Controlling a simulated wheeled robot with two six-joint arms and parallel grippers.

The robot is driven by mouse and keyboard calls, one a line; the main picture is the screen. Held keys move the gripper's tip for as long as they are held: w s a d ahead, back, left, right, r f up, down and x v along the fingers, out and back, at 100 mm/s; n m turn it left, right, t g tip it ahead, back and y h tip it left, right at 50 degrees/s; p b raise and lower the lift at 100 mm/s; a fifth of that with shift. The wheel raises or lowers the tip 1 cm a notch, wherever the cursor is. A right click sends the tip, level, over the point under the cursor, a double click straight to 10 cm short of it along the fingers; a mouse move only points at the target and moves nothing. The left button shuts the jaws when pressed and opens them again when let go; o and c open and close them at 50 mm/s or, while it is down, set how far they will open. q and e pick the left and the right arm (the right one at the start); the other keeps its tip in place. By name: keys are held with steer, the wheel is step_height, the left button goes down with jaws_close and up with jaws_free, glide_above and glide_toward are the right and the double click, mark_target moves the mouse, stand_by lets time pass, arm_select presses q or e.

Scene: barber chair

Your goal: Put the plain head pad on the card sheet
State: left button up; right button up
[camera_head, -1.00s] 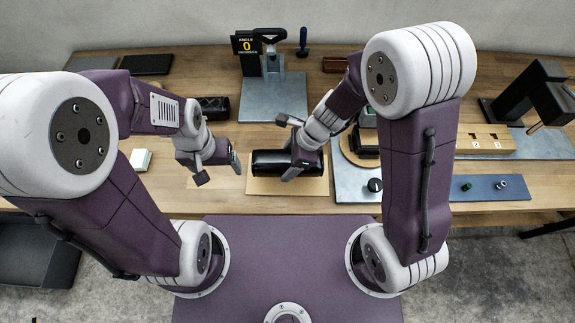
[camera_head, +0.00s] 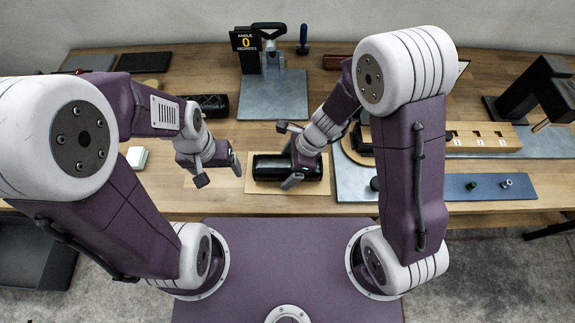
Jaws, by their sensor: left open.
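The plain head pad (camera_head: 270,166) is a smooth, glossy black roll. It lies lengthwise left to right over the tan card sheet (camera_head: 287,189); I cannot tell whether it rests there or hangs just above. My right gripper (camera_head: 289,156) is at the pad's right half, its fingers on the far and near sides, shut on it. The gripper hides part of the pad. My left gripper (camera_head: 219,171) is open and empty, left of the card. A second, patterned black pad (camera_head: 212,105) lies behind the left gripper.
A grey metal plate (camera_head: 274,96) with an angle sign (camera_head: 244,41) stands behind the card. A wooden block with holes (camera_head: 484,136), a blue strip (camera_head: 480,189) and a black stand (camera_head: 532,90) are on the right. A pale block (camera_head: 137,157) lies left.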

steer(key=shift+r, duration=0.1)
steer(key=p+v, duration=0.5)
steer(key=v, duration=0.6)
steer(key=shift+d+r, duration=0.15)
steer(key=shift+r, duration=0.2)
steer(key=shift+d+r, duration=0.1)
steer(key=shift+r, duration=0.1)
steer(key=s+d+r+n+t+h, duration=0.1)
steer(key=s+d+n+h, duration=0.3)
steer(key=d+n, duration=0.9)
steer(key=n, duration=0.4)
steer(key=shift+s+r+n, duration=0.15)
steer(key=shift+s+n, duration=0.25)
steer(key=shift+d, duration=0.1)
